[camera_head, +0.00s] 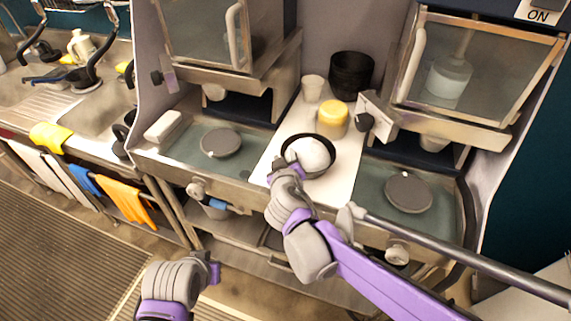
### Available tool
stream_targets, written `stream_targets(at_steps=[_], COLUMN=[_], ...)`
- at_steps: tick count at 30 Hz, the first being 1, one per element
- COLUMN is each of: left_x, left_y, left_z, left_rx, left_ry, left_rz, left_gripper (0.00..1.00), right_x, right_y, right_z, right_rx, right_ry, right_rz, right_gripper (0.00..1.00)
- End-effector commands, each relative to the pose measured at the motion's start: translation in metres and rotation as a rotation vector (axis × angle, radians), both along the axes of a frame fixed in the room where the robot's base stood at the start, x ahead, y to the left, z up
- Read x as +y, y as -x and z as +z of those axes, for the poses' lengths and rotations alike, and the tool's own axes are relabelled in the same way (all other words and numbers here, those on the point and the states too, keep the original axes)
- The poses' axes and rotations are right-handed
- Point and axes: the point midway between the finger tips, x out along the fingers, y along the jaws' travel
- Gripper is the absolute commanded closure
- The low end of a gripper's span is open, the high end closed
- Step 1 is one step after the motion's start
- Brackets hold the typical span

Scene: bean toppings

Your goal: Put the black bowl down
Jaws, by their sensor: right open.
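The black bowl (325,171) is at the middle of the white counter strip between the two machines. It looks upright, and a rounded white mass (307,152) fills most of it. My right gripper (282,166) is open at the bowl's near left rim. I cannot tell whether its fingers touch the rim, and the wrist hides part of the near side. My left gripper (212,272) is low at the bottom left, away from the bowl, and I cannot tell its jaw state.
A stack of black bowls (351,73), a white cup (312,88) and a yellow-topped container (333,118) stand behind the bowl. Round grey lids (221,142) lie on the recessed trays to either side. A sink (90,100) is at the left.

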Motion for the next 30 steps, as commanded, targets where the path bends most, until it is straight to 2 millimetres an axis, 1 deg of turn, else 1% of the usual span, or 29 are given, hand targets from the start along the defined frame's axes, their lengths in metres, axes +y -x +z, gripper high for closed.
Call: stream_targets(at_steps=[5, 12, 16, 19, 22, 30], left_x=[0.0, 0.0, 0.0, 0.0, 0.0, 0.0], left_y=[-0.002, -0.005, -0.006, -0.006, -0.007, -0.007], left_z=[0.003, 0.01, 0.012, 0.014, 0.014, 0.014], left_rx=[-0.003, -0.009, -0.011, -0.012, -0.013, -0.013], left_ry=[0.0, 0.0, 0.0, 0.0, 0.0, 0.0], left_rz=[0.0, 0.0, 0.0, 0.0, 0.0, 0.0], left_gripper=[1.0, 1.0, 1.0, 1.0, 1.0, 1.0], right_x=[-0.001, -0.004, -0.005, -0.006, -0.006, -0.007], right_y=[0.027, 0.072, 0.09, 0.099, 0.103, 0.105], right_z=[0.012, 0.031, 0.038, 0.041, 0.043, 0.043], right_rx=[-0.001, -0.001, 0.0, -0.001, -0.001, 0.0], right_ry=[0.0, 0.0, -0.001, 0.0, -0.001, -0.001], right_rz=[0.003, 0.005, 0.003, 0.002, 0.002, 0.0], right_gripper=[0.55, 0.55, 0.55, 0.55, 0.55, 0.55])
